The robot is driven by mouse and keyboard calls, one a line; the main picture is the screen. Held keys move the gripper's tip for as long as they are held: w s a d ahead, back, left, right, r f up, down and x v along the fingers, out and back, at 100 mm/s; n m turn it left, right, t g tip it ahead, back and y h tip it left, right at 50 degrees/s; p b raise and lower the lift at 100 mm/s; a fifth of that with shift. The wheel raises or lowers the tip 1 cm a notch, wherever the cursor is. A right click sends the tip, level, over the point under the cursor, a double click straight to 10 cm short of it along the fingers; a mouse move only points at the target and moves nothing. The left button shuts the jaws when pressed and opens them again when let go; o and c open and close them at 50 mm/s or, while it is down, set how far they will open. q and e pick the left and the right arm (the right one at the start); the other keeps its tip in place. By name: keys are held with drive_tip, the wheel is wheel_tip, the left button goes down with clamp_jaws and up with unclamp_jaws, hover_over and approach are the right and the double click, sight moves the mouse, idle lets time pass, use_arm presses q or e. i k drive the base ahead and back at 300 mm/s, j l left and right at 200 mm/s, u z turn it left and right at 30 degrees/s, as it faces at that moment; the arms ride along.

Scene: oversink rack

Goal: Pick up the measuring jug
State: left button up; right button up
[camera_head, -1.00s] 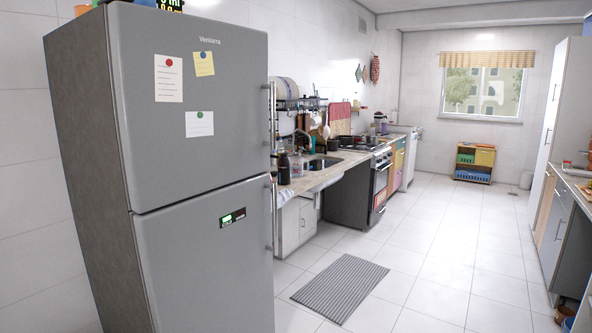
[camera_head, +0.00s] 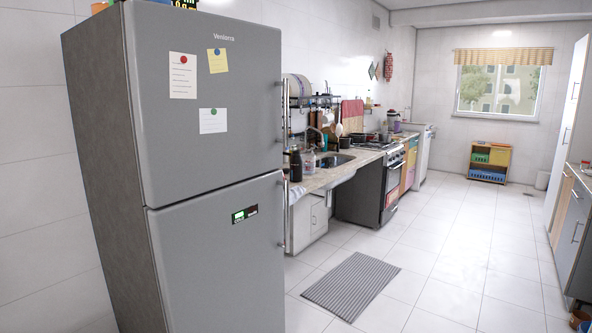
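I cannot make out a measuring jug in this view. The oversink rack (camera_head: 312,101) stands above the sink (camera_head: 333,160) on the left counter, behind the fridge edge, with plates and hanging utensils. A dark bottle (camera_head: 295,164) and a clear bottle (camera_head: 310,161) stand on the counter by the sink. The items there are small and partly hidden by the fridge, so I cannot tell whether one is the jug. Neither of my grippers is in view.
A large grey fridge (camera_head: 215,130) fills the left foreground. A striped grey mat (camera_head: 351,285) lies on the floor before the sink. A stove (camera_head: 385,172) stands farther along. A small shelf (camera_head: 489,162) is under the window. The tiled floor (camera_head: 450,235) in the middle is clear.

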sight(309, 160)
drive_tip(key=i+l+z, duration=0.3)
drive_tip(key=i, duration=0.7)
drive_tip(key=i+z, duration=0.35)
drive_tip(key=i, duration=0.65)
drive_tip(key=i+u, duration=0.15)
drive_tip(key=i, duration=0.25)
drive_tip(key=i+l+u, duration=0.2)
drive_tip(key=i, duration=0.25)
drive_tip(key=i+l+u, duration=0.15)
drive_tip(key=i, duration=0.25)
drive_tip(key=i+l+u, duration=0.2)
drive_tip(key=i, duration=0.2)
